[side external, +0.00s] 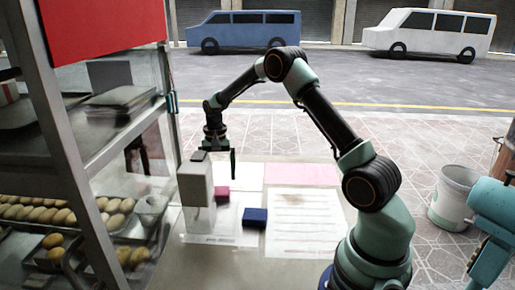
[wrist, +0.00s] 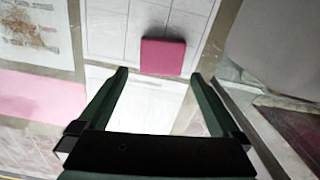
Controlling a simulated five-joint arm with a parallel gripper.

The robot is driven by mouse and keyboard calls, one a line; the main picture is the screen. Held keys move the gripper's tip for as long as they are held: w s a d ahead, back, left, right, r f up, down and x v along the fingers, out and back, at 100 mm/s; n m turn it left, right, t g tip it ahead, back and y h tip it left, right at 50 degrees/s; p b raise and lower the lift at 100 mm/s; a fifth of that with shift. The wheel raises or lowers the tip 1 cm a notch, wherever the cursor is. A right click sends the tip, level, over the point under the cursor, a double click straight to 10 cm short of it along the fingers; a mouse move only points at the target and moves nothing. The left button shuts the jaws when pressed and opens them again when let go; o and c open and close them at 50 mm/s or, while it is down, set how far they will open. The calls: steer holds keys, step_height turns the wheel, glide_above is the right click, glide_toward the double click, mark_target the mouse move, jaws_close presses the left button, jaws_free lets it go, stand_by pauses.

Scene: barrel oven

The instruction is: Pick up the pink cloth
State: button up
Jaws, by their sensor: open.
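The pink cloth (side external: 222,194) is a small folded square lying on a pale sheet on the counter. It also shows in the wrist view (wrist: 162,57) at the top centre, just beyond my fingertips. My gripper (side external: 215,163) is open and points down above the counter, higher than the cloth and apart from it. In the wrist view my two fingers (wrist: 157,75) are spread with nothing between them. Part of the cloth's left side is close to a pale box in the side view.
A pale upright box (side external: 195,183) stands left of the cloth, near my gripper. A dark blue folded cloth (side external: 255,217) lies to the right. A printed sheet (side external: 300,225) and a flat pink strip (side external: 292,174) lie further right. A glass display case with bread (side external: 60,214) is at the left.

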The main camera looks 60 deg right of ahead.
mark_target(219, 188)
steer(key=shift+w+d+f, duration=0.1)
steer(key=shift+f, duration=1.4)
steer(key=shift+w+f, duration=0.1)
steer(key=shift+f, duration=1.4)
steer(key=shift+c, duration=0.3)
steer(key=c, duration=1)
